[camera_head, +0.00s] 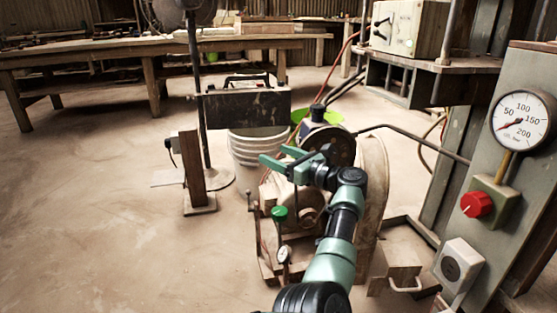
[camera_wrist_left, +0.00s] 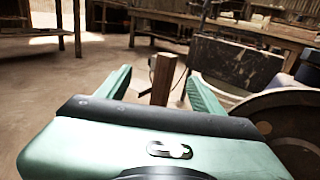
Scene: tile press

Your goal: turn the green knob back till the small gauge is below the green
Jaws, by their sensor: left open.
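The green knob (camera_head: 279,214) sits on a stem at the front left of the machine in the middle of the head view. The small gauge (camera_head: 284,254) is just below it, with a pale round face; its needle and green zone are too small to read. My left gripper (camera_head: 273,156) is open and empty, above and behind the knob in the picture, with its fingers pointing left. It does not touch the knob. In the left wrist view the open fingers (camera_wrist_left: 157,76) frame a wooden post; neither knob nor small gauge shows there. My right gripper is not in view.
A large gauge (camera_head: 521,120) and a red knob (camera_head: 476,204) are on the post at right. A white bucket (camera_head: 252,155) stands behind my gripper. A wooden post (camera_head: 191,170) stands left of it. The floor at front left is clear.

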